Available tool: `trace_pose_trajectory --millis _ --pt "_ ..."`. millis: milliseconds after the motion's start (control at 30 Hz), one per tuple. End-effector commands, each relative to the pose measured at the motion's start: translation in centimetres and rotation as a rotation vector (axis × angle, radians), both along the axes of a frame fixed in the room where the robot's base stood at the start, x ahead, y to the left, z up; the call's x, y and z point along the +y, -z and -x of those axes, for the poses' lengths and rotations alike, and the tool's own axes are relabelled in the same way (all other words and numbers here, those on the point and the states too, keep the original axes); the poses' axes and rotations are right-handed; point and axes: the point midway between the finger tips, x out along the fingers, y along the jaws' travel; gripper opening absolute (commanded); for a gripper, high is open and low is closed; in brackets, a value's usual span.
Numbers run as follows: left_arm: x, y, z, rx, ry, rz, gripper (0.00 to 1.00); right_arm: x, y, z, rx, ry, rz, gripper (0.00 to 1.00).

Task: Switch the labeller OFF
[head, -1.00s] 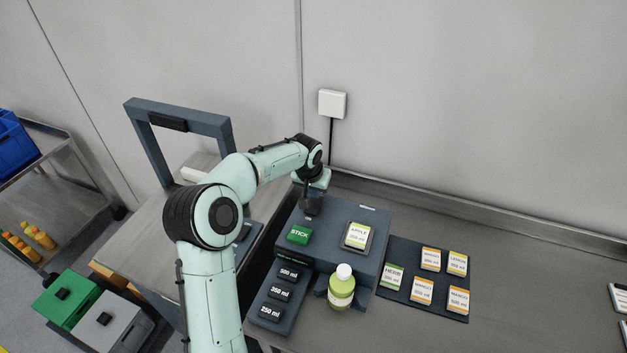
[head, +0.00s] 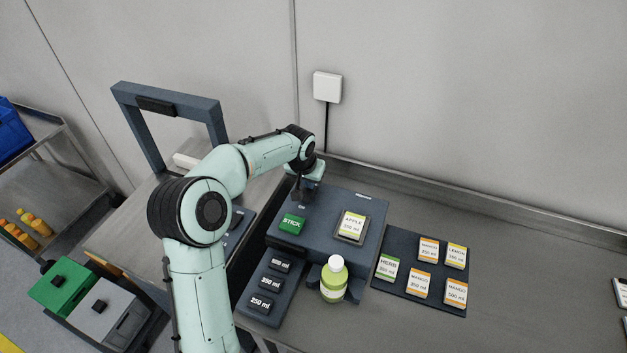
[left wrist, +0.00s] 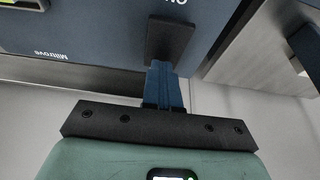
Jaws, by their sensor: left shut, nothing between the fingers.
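The labeller (head: 325,225) is a dark blue box on the bench, with a green STICK button (head: 292,224) and an APPLE label (head: 352,225) on top. A small white marking, partly cut off in the left wrist view, sits in front of its black switch (left wrist: 170,40). My left gripper (head: 301,193) is at the labeller's rear left corner. Its blue fingers (left wrist: 164,82) are shut and empty, with their tips at the switch's rear edge. I cannot tell whether they touch it. The switch is largely hidden by the gripper in the head view. My right gripper is not in view.
A green-yellow bottle (head: 333,280) stands in front of the labeller, beside a dark panel of volume buttons (head: 267,287). A dark mat (head: 398,240) with several label cards lies to the right. A wall socket (head: 327,87) is behind. The bench's right part is mostly clear.

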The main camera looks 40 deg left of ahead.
Motion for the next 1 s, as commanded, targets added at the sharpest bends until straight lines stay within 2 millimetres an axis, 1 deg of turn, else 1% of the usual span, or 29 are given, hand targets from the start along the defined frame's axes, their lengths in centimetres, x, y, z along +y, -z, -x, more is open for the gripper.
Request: trace_pose_trajectory --millis 33,167,500,800,867,933,1000 --pt "-0.3 0.7 0.4 0.022 0.002 0.011 0.0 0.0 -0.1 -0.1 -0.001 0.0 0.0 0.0" --pt "-0.4 0.8 0.6 0.027 0.002 0.011 0.0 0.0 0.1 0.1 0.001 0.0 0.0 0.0" --pt "-0.7 0.7 2.0 0.031 -0.001 0.011 0.0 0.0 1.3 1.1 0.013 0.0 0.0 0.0" --pt "-0.7 0.5 2.0 0.029 0.001 0.011 0.0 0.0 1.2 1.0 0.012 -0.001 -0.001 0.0" --pt "-0.7 0.3 1.9 0.027 0.001 0.011 0.0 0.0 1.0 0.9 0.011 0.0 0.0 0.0" --pt "-0.7 -0.3 1.8 0.025 0.001 0.01 0.0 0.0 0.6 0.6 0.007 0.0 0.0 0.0" --pt "-0.7 -1.4 1.5 0.022 0.001 0.009 0.0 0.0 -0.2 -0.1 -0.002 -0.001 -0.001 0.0"
